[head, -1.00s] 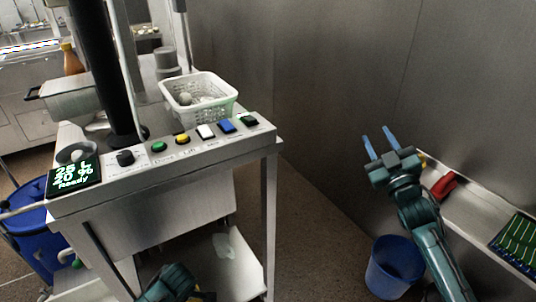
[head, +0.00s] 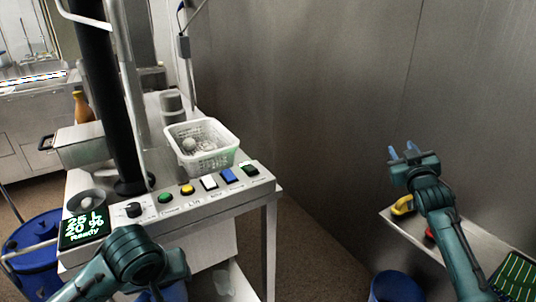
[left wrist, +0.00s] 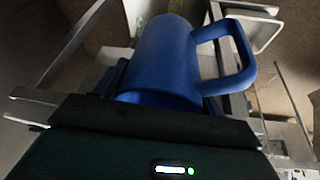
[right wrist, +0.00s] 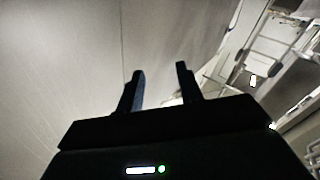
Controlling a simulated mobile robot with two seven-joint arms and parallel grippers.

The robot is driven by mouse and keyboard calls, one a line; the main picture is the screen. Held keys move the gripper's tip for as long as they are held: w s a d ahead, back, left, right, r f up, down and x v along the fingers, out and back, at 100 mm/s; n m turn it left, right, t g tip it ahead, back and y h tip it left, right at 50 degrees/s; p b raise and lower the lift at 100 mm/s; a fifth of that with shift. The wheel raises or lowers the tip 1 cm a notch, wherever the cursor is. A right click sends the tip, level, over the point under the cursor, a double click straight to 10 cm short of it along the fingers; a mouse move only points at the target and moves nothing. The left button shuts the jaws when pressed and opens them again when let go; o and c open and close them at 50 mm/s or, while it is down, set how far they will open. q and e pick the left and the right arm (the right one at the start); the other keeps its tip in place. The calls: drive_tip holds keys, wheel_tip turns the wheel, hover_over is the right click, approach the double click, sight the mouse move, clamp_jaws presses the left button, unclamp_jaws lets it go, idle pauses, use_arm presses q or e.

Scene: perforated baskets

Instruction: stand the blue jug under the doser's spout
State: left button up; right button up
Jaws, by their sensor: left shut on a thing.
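The blue jug (left wrist: 165,60) is held in my left gripper (left wrist: 160,92), shut on its body, with its handle to the right in the left wrist view. In the head view my left forearm hides most of the jug and gripper, low in front of the panel. The steel machine's control panel (head: 170,208) has several coloured buttons and a green-lettered display (head: 84,229). A black column and metal pipes rise behind it; I cannot make out which part is the spout. My right gripper (head: 405,152) is open and empty by the right wall; its parted fingers (right wrist: 160,88) show in the right wrist view.
A white perforated basket (head: 205,158) with pale items stands behind the panel. A blue bin (head: 38,245) is at left, another (head: 397,288) at bottom right. A wall shelf (head: 410,222) holds yellow and red objects and a green-lined tray (head: 517,278).

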drive_tip(key=s+a+f+g+y, duration=0.1)
drive_tip(key=s+a+f+g, duration=0.1)
drive_tip(key=s+a+f, duration=0.6)
drive_tip(key=s+a+f+g+y, duration=0.25)
drive_tip(key=s+f, duration=0.45)
drive_tip(key=f, duration=0.6)
use_arm(q)
wheel_tip(320, 180, up, 5)
drive_tip(key=s+d+m+h, duration=0.1)
drive_tip(key=s+m, duration=0.1)
drive_tip(key=m, duration=0.2)
drive_tip(key=shift+s+r+h, duration=0.15)
drive_tip(key=shift+s+h, duration=0.25)
use_arm(e)
drive_tip(key=s+a+f+g, duration=0.1)
drive_tip(key=s+a+f, duration=0.1)
drive_tip(key=s, duration=0.6)
drive_tip(key=s+a+f+g+y, duration=0.1)
drive_tip(key=s+a+f, duration=0.1)
drive_tip(key=s+a, duration=0.3)
drive_tip(key=s+a+f+g, duration=0.1)
drive_tip(key=s+a+f, duration=0.2)
drive_tip(key=s, duration=0.8)
drive_tip(key=shift+s+a, duration=0.25)
drive_tip(key=shift+s, duration=0.1)
use_arm(q)
drive_tip(key=shift+a, duration=0.1)
use_arm(e)
drive_tip(key=shift+f+y, duration=0.1)
drive_tip(key=shift+y, duration=0.15)
